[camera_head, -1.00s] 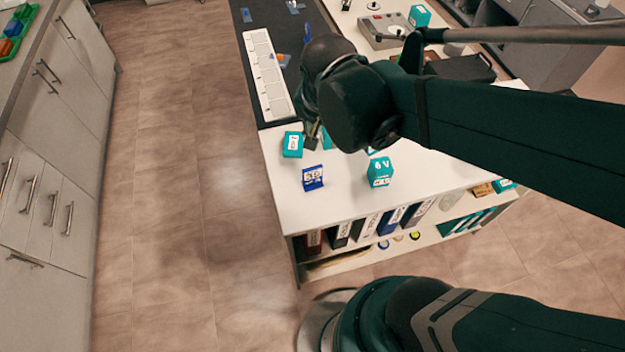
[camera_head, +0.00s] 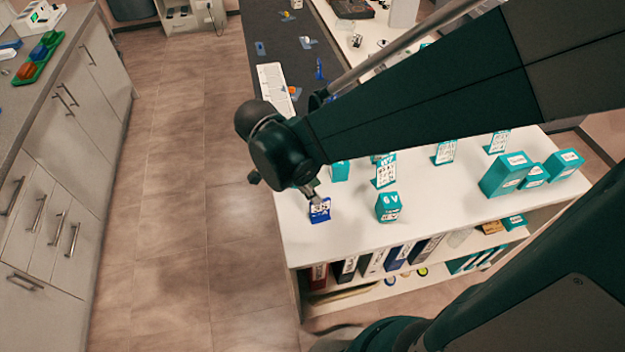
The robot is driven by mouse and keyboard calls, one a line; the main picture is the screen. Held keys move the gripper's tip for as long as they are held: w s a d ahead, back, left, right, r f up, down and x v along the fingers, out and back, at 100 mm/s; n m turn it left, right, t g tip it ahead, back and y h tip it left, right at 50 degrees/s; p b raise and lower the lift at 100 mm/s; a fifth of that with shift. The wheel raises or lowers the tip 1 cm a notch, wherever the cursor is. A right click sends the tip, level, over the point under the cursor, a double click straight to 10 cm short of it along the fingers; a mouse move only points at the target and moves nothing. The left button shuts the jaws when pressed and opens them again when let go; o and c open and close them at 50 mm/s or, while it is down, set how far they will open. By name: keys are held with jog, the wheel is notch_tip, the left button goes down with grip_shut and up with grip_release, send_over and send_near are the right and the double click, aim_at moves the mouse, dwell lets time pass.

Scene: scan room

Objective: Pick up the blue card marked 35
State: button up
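The small blue card (camera_head: 320,212) stands near the left edge of the white counter top (camera_head: 440,215). It has a white label, but the marking is too small to read. My gripper (camera_head: 314,197) is right at the card's upper edge, reaching down from above. The fingers are small and partly hidden by the wrist. I cannot tell whether they touch the card or how far apart they are.
A teal box (camera_head: 388,208) stands just right of the card, with another teal box (camera_head: 340,170) behind. White-and-teal cards (camera_head: 386,170) stand farther back. Larger teal boxes (camera_head: 507,174) are at the right. Binders (camera_head: 395,255) fill the shelf below. Floor is open at left.

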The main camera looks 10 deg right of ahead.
aim_at(320, 215)
jog(key=shift+a+f+m, duration=0.25)
jog(key=shift+f+m, duration=0.15)
jog(key=shift+f, duration=0.05)
jog(key=shift+f, duration=0.1)
jog(key=shift+x, duration=1.2)
jog(key=shift+s+d, duration=0.1)
jog(key=shift+b+x, duration=0.45)
jog(key=shift+x, duration=2.15)
jog(key=shift+s+d, duration=0.1)
jog(key=shift+s, duration=0.1)
grip_shut()
